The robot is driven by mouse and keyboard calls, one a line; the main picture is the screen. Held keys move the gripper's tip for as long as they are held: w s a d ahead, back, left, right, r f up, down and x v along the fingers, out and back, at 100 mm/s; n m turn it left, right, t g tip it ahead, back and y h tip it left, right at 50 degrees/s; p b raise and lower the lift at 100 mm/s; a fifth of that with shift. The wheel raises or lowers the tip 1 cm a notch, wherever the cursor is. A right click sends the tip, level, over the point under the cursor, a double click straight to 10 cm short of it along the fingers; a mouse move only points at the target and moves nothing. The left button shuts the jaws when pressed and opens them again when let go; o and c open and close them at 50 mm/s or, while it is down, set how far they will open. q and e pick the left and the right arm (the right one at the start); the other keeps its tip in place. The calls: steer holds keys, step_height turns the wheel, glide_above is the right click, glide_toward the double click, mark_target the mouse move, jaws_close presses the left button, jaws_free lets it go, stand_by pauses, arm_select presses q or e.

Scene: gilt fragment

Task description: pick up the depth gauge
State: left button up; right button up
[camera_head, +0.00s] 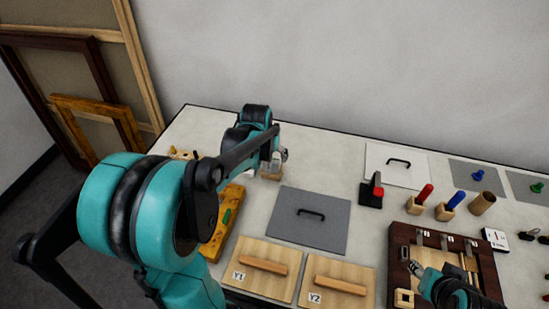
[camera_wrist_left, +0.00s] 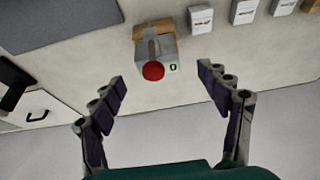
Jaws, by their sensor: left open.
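A small grey block with a round red end (camera_wrist_left: 153,70), probably the depth gauge, sits at a light wooden stand (camera_wrist_left: 154,29) in the left wrist view. In the head view the wooden stand (camera_head: 271,173) shows beside my left gripper (camera_head: 279,158), which partly hides what is there. In the wrist view my left gripper (camera_wrist_left: 162,77) is open and empty, its fingers spread to either side of the red end. I cannot tell whether they touch it. My right gripper (camera_head: 418,268) is over the dark wooden tray (camera_head: 398,238); its jaws are too small to read.
Several small white boxes (camera_wrist_left: 201,19) stand beside the stand. A grey panel with a black handle (camera_head: 307,220) and two wooden lids, Y1 (camera_head: 262,267) and Y2 (camera_head: 337,281), lie nearer. Red (camera_head: 424,193) and blue (camera_head: 456,199) handled tools stand to the right. The wall (camera_head: 340,60) rises behind the table.

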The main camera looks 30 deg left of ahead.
arm_select(q)
steer(key=b+x, duration=0.2)
steer(key=x, duration=0.4)
steer(key=shift+w+f+b, duration=0.2)
steer(key=shift+f+b, duration=0.15)
steer(key=shift+b, duration=0.05)
steer(key=shift+s+d+r, duration=0.1)
steer(key=shift+c, duration=0.6)
steer(key=c, duration=1.2)
